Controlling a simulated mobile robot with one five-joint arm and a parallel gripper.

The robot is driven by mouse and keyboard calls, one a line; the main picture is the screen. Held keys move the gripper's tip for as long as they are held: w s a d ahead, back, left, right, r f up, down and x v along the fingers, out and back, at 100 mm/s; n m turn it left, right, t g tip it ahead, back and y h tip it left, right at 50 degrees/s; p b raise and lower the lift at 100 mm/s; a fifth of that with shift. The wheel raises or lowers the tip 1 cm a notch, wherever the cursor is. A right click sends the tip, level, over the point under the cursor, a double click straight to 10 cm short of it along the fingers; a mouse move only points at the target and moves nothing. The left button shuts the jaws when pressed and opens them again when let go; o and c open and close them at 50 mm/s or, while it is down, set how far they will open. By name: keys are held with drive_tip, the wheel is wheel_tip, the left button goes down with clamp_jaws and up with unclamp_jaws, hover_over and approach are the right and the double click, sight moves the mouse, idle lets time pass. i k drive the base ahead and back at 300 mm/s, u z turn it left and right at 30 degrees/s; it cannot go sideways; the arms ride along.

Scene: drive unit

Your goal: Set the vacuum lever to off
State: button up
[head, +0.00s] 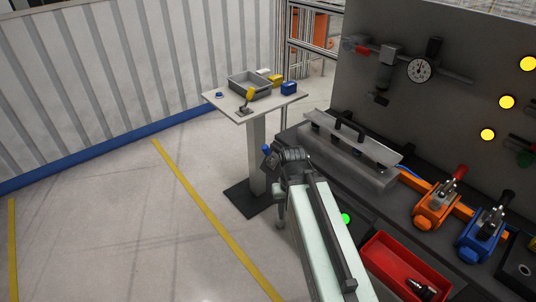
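No label marks the vacuum lever, so I cannot tell for sure which part it is. A small lever with a yellow handle (249,94) stands tilted on the front of the small pedestal table (264,110). A red part (362,49) sits on the pipework of the grey panel, left of the round gauge (420,70). My gripper (270,160) is at the far end of my pale arm, in front of the pedestal and left of the bench. It appears clear of both parts. Its fingers are too small and dark to read.
The small table also holds a grey bin (250,83), a blue block (289,88) and a blue button (219,95). The bench carries a grey covered fixture (350,150), orange (436,205) and blue (482,235) clamps, and a red tray (404,268). The floor at left is clear.

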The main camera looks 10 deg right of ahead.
sight(267, 152)
drive_tip(key=u, duration=0.3)
drive_tip(key=i, duration=1.3)
drive_tip(key=u, duration=0.8)
drive_tip(key=k, duration=0.85)
drive_tip(key=u, duration=0.15)
drive_tip(key=i, duration=0.85)
drive_tip(key=z, duration=0.1)
